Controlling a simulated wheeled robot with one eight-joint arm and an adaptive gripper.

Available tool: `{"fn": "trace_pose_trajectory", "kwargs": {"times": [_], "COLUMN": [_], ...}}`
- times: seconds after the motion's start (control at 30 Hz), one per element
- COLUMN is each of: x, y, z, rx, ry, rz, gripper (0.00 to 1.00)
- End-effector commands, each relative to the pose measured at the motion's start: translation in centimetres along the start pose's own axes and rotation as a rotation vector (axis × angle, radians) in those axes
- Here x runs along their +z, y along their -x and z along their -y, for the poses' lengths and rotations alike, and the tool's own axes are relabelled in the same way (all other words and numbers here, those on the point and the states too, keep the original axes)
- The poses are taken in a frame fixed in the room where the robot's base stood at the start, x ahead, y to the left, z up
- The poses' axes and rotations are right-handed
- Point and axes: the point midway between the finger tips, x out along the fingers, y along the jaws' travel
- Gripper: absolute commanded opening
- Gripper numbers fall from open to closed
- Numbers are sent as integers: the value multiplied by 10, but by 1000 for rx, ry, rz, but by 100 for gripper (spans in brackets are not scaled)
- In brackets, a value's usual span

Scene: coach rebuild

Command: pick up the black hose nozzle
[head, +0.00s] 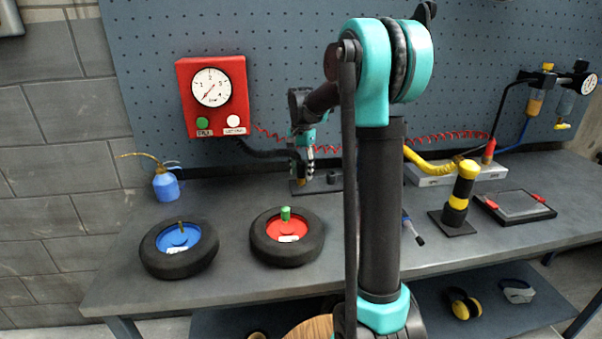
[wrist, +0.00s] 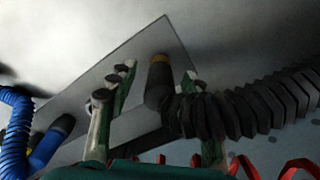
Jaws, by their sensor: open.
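The black hose nozzle (wrist: 156,88) stands between my gripper's fingers in the wrist view, with its brass-coloured end towards a flat grey plate (wrist: 165,32). A ribbed black hose (wrist: 250,107) runs off it to the right. My gripper (wrist: 157,80) is open, with one green finger on each side of the nozzle; I cannot tell whether either touches it. In the head view my gripper (head: 303,150) is low over the back of the bench, and only the nozzle's brass end (head: 300,182) shows clearly below it.
A red gauge box (head: 213,97) hangs on the pegboard behind. Two wheels (head: 180,248) (head: 287,236) and a blue oil can (head: 165,184) are on the bench (head: 120,285). A red coiled hose (wrist: 245,168) passes close to the gripper. A yellow-black post (head: 459,195) stands right.

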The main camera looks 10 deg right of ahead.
Motion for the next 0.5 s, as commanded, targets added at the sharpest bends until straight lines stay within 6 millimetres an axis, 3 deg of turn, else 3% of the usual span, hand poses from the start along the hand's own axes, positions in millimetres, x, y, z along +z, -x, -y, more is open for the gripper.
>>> {"fn": "trace_pose_trajectory", "kwargs": {"times": [0.23, 0.5], "x": [0, 0], "y": [-1, -1], "z": [0, 0], "rx": [0, 0], "ry": [0, 0], "rz": [0, 0], "gripper": [48, 15]}}
